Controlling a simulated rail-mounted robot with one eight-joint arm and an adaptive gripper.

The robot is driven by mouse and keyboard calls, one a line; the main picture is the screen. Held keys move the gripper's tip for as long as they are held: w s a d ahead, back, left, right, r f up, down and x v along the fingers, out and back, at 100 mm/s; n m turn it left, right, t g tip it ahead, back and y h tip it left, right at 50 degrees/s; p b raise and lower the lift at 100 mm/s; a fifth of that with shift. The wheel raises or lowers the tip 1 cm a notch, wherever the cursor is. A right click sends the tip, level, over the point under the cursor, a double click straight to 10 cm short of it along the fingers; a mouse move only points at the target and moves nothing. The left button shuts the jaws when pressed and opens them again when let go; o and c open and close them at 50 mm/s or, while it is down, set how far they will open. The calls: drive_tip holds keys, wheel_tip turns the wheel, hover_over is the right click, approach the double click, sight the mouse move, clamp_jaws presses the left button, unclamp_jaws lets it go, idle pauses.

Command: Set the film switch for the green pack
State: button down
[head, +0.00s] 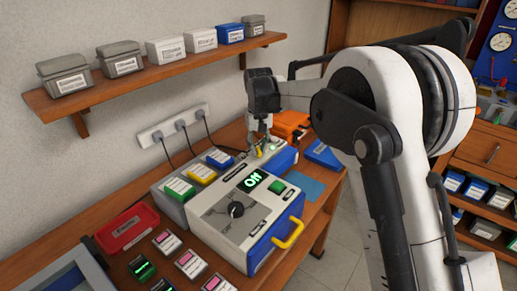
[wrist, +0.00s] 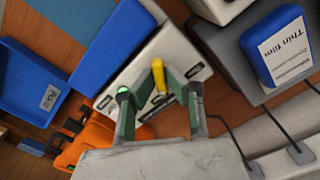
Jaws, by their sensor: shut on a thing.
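My gripper (head: 262,141) reaches down to the white-topped device with a blue side (head: 281,159) at the back of the bench. It is shut on a small yellow lever (head: 258,153), which shows between its fingers in the wrist view (wrist: 158,78). The fingers hide part of the lever, so its setting cannot be read. Three labelled packs lie in a row on the grey box: green (head: 180,189), yellow (head: 201,172) and blue (head: 220,158). The blue pack reads "Thin film" in the wrist view (wrist: 285,45).
A tester (head: 245,212) with a black knob, lit green display and yellow handle stands in front. A red tray (head: 128,228) and several small display units lie at front left. An orange case (head: 290,124) and blue tray (head: 323,155) lie beyond. Plugged cables run along the wall.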

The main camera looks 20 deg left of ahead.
sight(259, 149)
idle(0.3)
drive_tip(key=c, duration=1.8)
unclamp_jaws()
drive_tip(key=shift+r, duration=0.15)
wheel_tip(259, 149, up, 12)
drive_tip(key=shift+f, duration=0.1)
drive_tip(key=shift+d, duration=0.1)
